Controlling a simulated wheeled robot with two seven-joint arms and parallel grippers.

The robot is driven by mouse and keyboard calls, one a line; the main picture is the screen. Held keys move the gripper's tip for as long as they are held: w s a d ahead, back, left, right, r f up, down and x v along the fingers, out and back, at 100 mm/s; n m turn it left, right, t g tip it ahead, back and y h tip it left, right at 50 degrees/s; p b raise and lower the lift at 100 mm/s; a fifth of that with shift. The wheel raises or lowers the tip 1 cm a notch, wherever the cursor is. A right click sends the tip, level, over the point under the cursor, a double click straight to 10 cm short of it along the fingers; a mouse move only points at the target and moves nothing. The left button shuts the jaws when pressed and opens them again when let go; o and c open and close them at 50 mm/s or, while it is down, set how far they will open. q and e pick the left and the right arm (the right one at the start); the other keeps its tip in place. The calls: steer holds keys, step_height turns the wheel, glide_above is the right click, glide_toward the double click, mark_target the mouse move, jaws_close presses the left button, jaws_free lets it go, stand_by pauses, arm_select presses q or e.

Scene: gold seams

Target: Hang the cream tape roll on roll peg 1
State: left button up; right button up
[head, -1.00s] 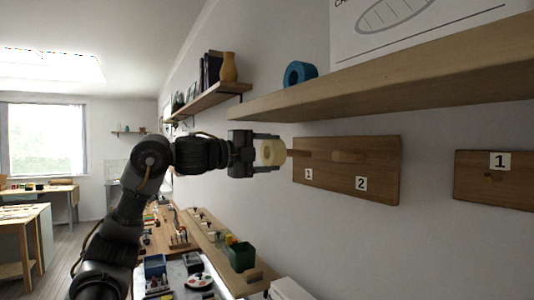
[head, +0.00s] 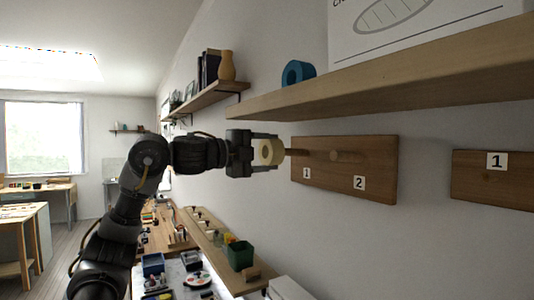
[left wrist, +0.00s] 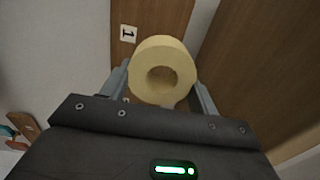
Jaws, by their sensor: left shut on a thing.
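The cream tape roll (head: 268,152) is held in my left gripper (head: 266,151), in front of the wooden peg board (head: 385,185) on the wall. In the left wrist view the roll (left wrist: 162,57) sits between the two fingers (left wrist: 160,88), its hole facing the camera. Roll peg 1 (head: 298,152) sticks out above the label "1", level with the roll and close to its right side. Whether the peg tip is inside the hole cannot be told. Peg 2 (head: 345,156) is bare. My right gripper is in neither view.
A thick wooden shelf (head: 390,88) juts out above the peg board, with a blue tape roll (head: 298,72) on it. Another board (head: 490,190) labelled 1 hangs at the right. Below are a workbench and a green bin (head: 240,255).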

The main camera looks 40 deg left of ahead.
mark_target(284, 152)
arm_select(q)
steer(key=shift+w+d+p, duration=0.1)
steer(key=shift+w+p, duration=0.2)
stand_by(0.6)
steer(key=shift+w+d, duration=0.1)
steer(key=shift+w, duration=0.25)
steer(key=shift+w+d+p, duration=0.15)
steer(key=shift+w+p, duration=0.2)
steer(key=shift+w, duration=0.15)
stand_by(0.4)
steer(key=shift+w+d, duration=0.1)
steer(key=shift+w, duration=0.25)
steer(key=shift+w, duration=0.25)
steer(key=shift+p, duration=0.4)
steer(key=shift+w+d, duration=0.2)
steer(key=shift+w, duration=0.25)
stand_by(0.6)
steer(key=shift+w+d+p, duration=0.1)
steer(key=shift+w+p, duration=0.2)
steer(key=shift+p, duration=0.05)
